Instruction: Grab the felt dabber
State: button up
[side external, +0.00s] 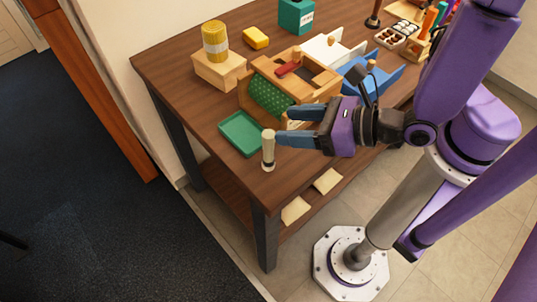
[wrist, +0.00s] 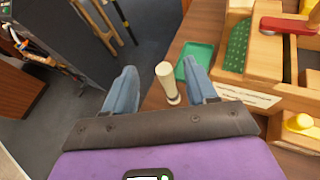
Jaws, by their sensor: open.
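The felt dabber (side external: 268,152), a cream upright cylinder with a wider base, appears to stand on the wooden table near its front edge. In the wrist view the dabber (wrist: 166,83) shows between my two blue fingers, closer to the right one. My gripper (side external: 284,126) is open and empty, with its fingers level and pointing left. In the side view its lower fingertip is right by the dabber's top; I cannot tell if they touch. The open gripper (wrist: 160,68) also shows in the wrist view.
A green tray (side external: 240,134) lies just behind the dabber. A wooden fixture with a green dotted pad (side external: 268,98) stands behind my fingers. A wooden block (side external: 218,70) carries a yellow roll (side external: 215,41). The table's front edge is close to the dabber.

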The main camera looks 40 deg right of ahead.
aim_at(268, 152)
jog(key=shift+w+a+f, duration=0.55)
jog(key=shift+w+f, duration=0.45)
jog(key=shift+f, duration=0.25)
jog(key=shift+w+a+f, duration=0.6)
jog(key=shift+w+f, duration=0.45)
jog(key=shift+f, duration=0.15)
jog(key=shift+w+a+f, duration=0.55)
jog(key=shift+w+f, duration=0.45)
jog(key=shift+f, duration=0.25)
grip_shut()
